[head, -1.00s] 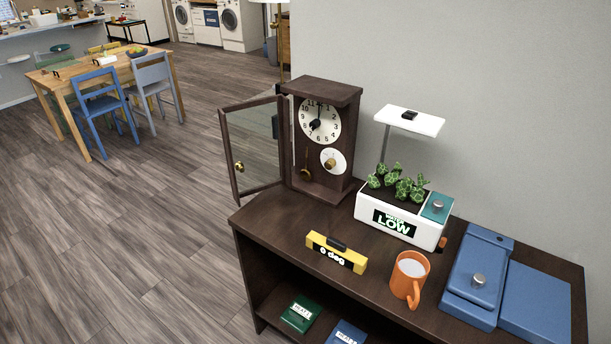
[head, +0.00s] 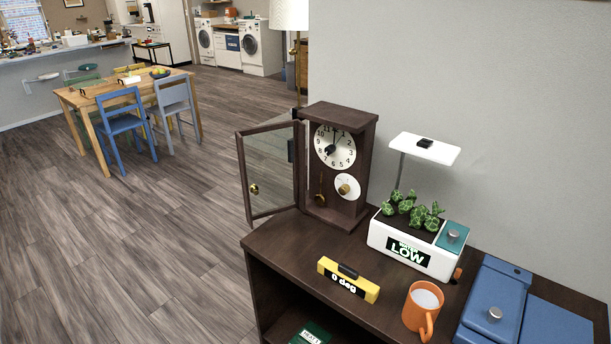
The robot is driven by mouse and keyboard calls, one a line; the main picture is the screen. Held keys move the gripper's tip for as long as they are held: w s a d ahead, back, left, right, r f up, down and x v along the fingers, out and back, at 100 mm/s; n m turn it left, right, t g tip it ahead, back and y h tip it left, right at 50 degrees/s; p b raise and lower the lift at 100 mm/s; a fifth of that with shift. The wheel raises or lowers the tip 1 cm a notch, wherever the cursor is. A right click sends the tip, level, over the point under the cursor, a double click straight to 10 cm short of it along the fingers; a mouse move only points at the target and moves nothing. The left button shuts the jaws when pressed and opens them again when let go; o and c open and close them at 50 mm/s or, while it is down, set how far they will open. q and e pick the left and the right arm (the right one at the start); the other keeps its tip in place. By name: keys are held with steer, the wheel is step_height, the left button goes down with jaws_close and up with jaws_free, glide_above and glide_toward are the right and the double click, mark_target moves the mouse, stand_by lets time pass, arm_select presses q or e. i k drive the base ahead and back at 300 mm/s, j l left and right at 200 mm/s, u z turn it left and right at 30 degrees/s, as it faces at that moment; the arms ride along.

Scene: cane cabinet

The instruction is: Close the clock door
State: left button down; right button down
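A dark wooden clock (head: 338,165) stands upright at the far left end of the dark cabinet top. Its white dial, a second small white disc with a brass knob, and a brass pendulum show in the open front. The clock door (head: 246,180), a dark frame with a glass pane and a round brass knob (head: 253,189), stands wide open. It is hinged at the clock's left front edge and sticks out to the left, beyond the cabinet's edge. Neither of my grippers is in view.
On the cabinet (head: 290,250) stand a white planter (head: 405,245) with a lamp, a yellow level (head: 348,280), an orange mug (head: 422,308) and a blue box (head: 492,305). Open floor (head: 120,260) lies left of the cabinet. A table with chairs (head: 130,95) stands farther back.

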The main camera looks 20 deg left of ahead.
mark_target(299, 127)
steer(key=i+j+z, duration=0.1)
steer(key=z, duration=0.3)
steer(key=j+z, duration=0.55)
steer(key=z, duration=0.25)
steer(key=j+z, duration=0.15)
steer(key=j, duration=0.3)
steer(key=k+j+z, duration=0.1)
steer(key=j, duration=0.3)
steer(key=j+z, duration=0.15)
steer(key=j, duration=0.3)
steer(key=k+j+z, duration=0.1)
steer(key=j, duration=0.3)
steer(key=k+j+z, duration=0.15)
steer(key=j, duration=0.3)
steer(key=k+j+z, duration=0.1)
steer(key=j, duration=0.3)
steer(key=k+j, duration=0.1)
steer(key=j, duration=0.25)
steer(key=k+j, duration=0.15)
steer(key=j, duration=0.2)
steer(key=k+j, duration=0.1)
steer(key=j, duration=0.25)
steer(key=k+j, duration=0.1)
steer(key=j, duration=0.25)
steer(key=k+j, duration=0.1)
steer(key=j, duration=0.25)
